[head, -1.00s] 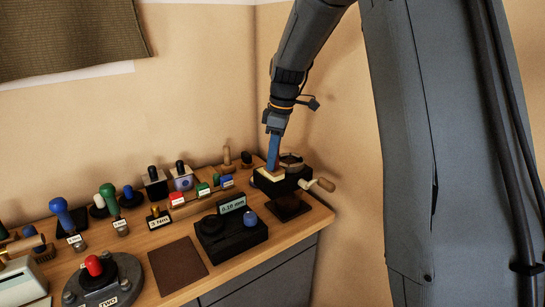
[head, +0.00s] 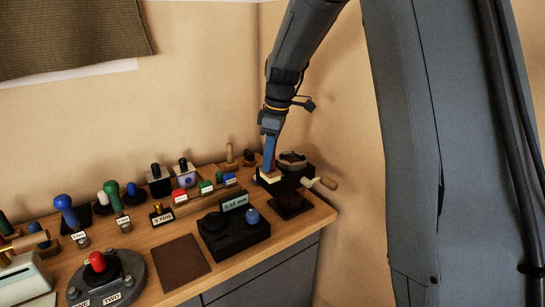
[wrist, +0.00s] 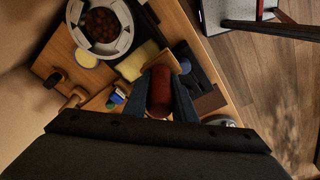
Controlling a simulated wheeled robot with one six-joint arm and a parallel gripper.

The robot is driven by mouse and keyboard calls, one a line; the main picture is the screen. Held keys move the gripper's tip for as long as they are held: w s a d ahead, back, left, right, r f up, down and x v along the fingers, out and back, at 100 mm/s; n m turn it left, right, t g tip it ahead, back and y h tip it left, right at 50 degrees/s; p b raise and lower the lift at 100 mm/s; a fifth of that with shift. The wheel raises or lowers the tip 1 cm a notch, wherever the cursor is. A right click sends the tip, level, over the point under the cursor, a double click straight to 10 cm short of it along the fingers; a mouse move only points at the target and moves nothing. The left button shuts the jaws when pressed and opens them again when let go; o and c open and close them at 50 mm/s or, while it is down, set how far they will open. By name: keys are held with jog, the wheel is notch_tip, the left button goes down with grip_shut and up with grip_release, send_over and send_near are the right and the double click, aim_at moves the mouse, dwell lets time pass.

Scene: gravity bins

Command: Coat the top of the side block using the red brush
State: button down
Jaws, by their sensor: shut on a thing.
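My gripper (head: 268,158) points down over the far right end of the bench, with its fingers close above a pale cream block (head: 270,177). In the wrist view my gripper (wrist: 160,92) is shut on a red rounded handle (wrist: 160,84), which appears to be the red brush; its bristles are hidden. The cream block (wrist: 137,61) lies just ahead of the fingers in the wrist view, beside a round grey tin (wrist: 103,28) with brown contents. I cannot tell whether the bristles touch the block.
A black clamp with a wooden handle (head: 327,183) stands by the block. A black gauge box with a blue knob (head: 252,216), a brown mat (head: 181,262) and several stamps and knobs crowd the bench to the left. A wall stands close behind.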

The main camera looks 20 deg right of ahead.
jog(key=shift+d, duration=0.15)
jog(key=shift+w+d+f, duration=0.1)
jog(key=shift+w+d, duration=0.1)
jog(key=shift+d, duration=0.25)
jog(key=shift+w+d+f, duration=0.1)
jog(key=shift+w+d, duration=0.05)
jog(key=shift+d, duration=0.4)
jog(key=shift+s+a+r, duration=0.1)
jog(key=shift+s+a, duration=0.1)
jog(key=shift+a, duration=0.4)
jog(key=shift+s+a+r, duration=0.1)
jog(key=shift+s+a, duration=0.1)
jog(key=shift+a, duration=0.4)
jog(key=shift+w+d, duration=0.1)
